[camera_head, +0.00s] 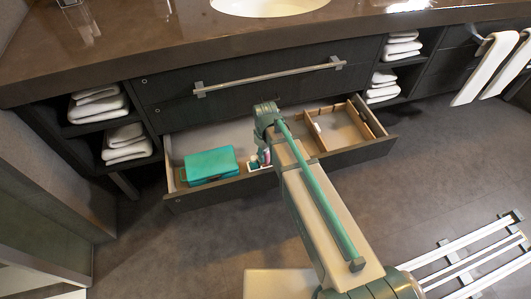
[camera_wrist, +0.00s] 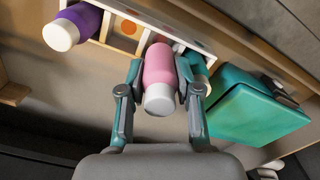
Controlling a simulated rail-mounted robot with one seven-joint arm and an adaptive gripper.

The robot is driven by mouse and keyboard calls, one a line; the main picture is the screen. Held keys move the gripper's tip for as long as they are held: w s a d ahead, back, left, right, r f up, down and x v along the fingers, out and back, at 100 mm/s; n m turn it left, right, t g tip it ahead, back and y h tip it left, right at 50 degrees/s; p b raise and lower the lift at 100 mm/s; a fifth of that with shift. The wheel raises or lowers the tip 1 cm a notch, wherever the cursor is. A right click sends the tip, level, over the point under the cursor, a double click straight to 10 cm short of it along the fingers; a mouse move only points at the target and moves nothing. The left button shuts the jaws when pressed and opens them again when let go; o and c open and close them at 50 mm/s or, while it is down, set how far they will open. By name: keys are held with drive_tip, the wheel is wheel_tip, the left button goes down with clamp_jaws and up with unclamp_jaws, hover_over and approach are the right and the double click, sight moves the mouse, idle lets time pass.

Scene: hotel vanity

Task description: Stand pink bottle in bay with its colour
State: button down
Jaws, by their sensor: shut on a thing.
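The pink bottle (camera_wrist: 159,72), with a white cap facing the camera, is between the two fingers of my gripper (camera_wrist: 160,88), which is shut on it. In the wrist view it overlaps a white divided organiser (camera_wrist: 109,22) in the open drawer. I cannot tell whether its base is inside a bay. A purple bottle (camera_wrist: 80,22) stands in the organiser to the left, and a teal bottle (camera_wrist: 192,62) is just right of the pink one, partly hidden by my finger. An orange disc (camera_wrist: 128,28) marks a bay between purple and pink. Any marking under the pink bottle is hidden.
A teal case (camera_head: 210,164) lies in the open drawer (camera_head: 240,187), left of the organiser in the head view. A wooden divided tray (camera_head: 366,117) is at the drawer's right. The counter (camera_head: 150,55) overhangs behind. Folded towels (camera_head: 126,143) fill shelves at the left.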

drive_tip(key=shift+f+b, duration=0.7)
drive_tip(key=shift+f, duration=1.15)
idle(0.5)
drive_tip(key=shift+r, duration=0.3)
drive_tip(key=shift+r+p, duration=0.7)
drive_tip(key=shift+p, duration=0.15)
drive_tip(key=shift+r+p, duration=0.7)
drive_tip(key=shift+r, duration=0.2)
drive_tip(key=shift+p, duration=0.85)
idle(2.2)
drive_tip(key=shift+f, duration=0.15)
idle(0.4)
